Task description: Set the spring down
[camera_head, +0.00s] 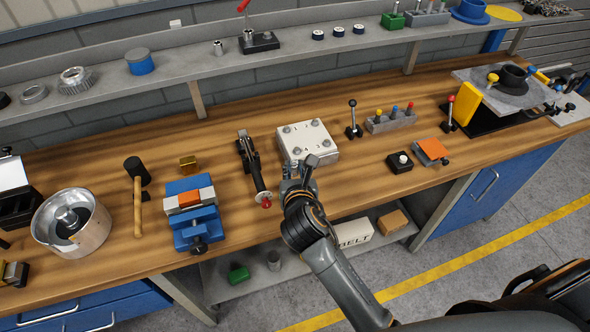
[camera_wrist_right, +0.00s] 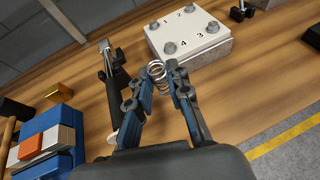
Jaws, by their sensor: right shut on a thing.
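My right gripper (camera_head: 300,170) is over the front part of the wooden bench, just in front of a pale block with numbered bolts (camera_head: 307,141). In the right wrist view its fingers (camera_wrist_right: 162,82) are shut on a silver coil spring (camera_wrist_right: 157,74), which sits between the fingertips. The spring is too small to make out in the head view. I cannot tell whether it touches the bench top (camera_wrist_right: 240,112). The numbered block also shows beyond the fingertips in the right wrist view (camera_wrist_right: 188,48). My left gripper is not in view.
A black toggle clamp (camera_head: 254,168) stands close left of the gripper. A blue vise (camera_head: 194,218) and a mallet (camera_head: 137,197) are farther left. A black button box (camera_head: 399,162) stands to the right. Bare wood lies between the numbered block and that box.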

